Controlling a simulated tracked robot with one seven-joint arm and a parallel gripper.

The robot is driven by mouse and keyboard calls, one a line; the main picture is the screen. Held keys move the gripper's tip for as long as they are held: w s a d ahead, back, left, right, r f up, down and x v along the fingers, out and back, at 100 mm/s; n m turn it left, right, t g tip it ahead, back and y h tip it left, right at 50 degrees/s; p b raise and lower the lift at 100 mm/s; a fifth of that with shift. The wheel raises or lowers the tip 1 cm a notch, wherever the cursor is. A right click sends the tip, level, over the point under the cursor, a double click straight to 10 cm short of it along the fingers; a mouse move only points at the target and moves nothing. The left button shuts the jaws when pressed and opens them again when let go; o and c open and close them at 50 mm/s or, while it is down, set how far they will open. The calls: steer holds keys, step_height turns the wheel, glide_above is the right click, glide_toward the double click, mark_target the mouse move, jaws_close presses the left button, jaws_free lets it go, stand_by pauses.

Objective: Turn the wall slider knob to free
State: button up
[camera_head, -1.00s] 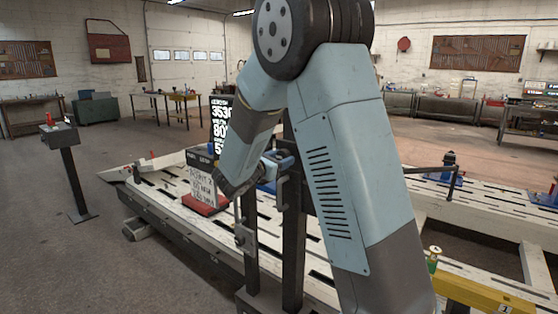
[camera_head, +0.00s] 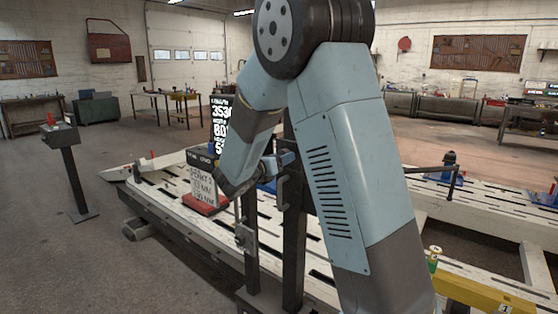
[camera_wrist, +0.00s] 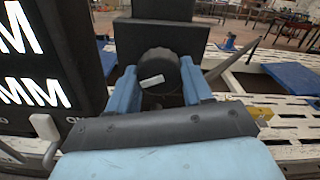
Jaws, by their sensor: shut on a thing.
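The knob (camera_wrist: 159,72) is black and round with a pale pointer mark, and it shows in the middle of the wrist view. The mark lies nearly level, tilted up a little to the right. My gripper (camera_wrist: 158,90) has a blue finger on each side of the knob and is shut on it. A black block stands behind the knob. I see no readable label for the knob's positions.
A black display (camera_wrist: 38,60) with white figures stands close on the left in the wrist view. The slotted white frame bench (camera_head: 175,205) stretches behind my arm. A dark post (camera_head: 292,240) stands beside my forearm. A red-based sign (camera_head: 203,190) sits on the bench.

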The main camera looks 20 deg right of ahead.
steer(key=n, duration=0.6)
steer(key=shift+d, duration=0.2)
steer(key=n, duration=0.6)
steer(key=shift+r+n, duration=0.1)
steer(key=shift+n, duration=0.3)
steer(key=o, duration=1)
steer(key=shift+o, duration=0.2)
steer(key=shift+a, duration=0.1)
steer(key=shift+s+a, duration=0.3)
steer(key=shift+a, duration=0.2)
steer(key=v, duration=1.2)
steer(key=shift+s+a, duration=0.15)
steer(key=shift+a, duration=0.05)
